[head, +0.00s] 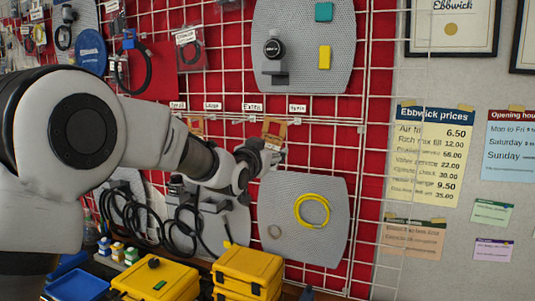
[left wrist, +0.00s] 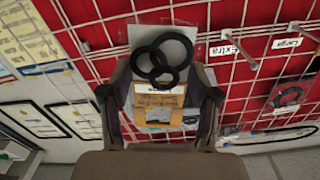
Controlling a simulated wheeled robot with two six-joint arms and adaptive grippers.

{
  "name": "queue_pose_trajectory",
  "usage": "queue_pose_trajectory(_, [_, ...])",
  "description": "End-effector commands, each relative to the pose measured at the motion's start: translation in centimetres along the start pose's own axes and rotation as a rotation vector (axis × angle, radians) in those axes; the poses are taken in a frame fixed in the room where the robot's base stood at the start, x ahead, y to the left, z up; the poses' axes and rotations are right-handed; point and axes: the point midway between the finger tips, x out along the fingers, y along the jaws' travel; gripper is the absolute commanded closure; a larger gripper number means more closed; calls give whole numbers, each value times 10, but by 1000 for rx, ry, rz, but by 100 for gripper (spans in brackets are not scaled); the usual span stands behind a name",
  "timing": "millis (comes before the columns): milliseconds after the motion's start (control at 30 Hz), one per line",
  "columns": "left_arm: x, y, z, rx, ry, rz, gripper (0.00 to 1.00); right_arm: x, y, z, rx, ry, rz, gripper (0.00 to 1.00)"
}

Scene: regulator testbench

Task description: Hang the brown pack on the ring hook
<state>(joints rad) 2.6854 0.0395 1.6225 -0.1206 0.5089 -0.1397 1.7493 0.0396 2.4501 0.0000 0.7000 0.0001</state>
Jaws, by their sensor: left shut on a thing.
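The brown pack (head: 273,131) shows in the head view as a small brown card at the tip of my left gripper (head: 267,154), in front of the rack. In the left wrist view the brown pack (left wrist: 150,117) sits between the two fingers of my left gripper (left wrist: 160,98), which is shut on it. Black rings (left wrist: 162,55) show beyond its pale label. A row of labelled hooks runs along the rack. The label that seems to read Rings (head: 297,108) is right of the Extra label (head: 252,107). The ring hook itself cannot be made out. My right gripper is out of view.
A grey panel with a yellow coil (head: 312,210) hangs below the hooks, and another grey panel (head: 335,70) hangs above. Yellow cases (head: 247,270) and a blue tray (head: 78,286) stand below. A price sheet (head: 432,155) is on the wall at right.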

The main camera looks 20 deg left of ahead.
Motion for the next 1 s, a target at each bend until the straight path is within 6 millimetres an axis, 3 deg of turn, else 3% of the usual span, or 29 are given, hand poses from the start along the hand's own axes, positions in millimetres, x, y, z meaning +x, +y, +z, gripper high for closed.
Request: queue_pose_trajectory(1000, [70,0,2,-1,0,0,63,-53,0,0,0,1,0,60])
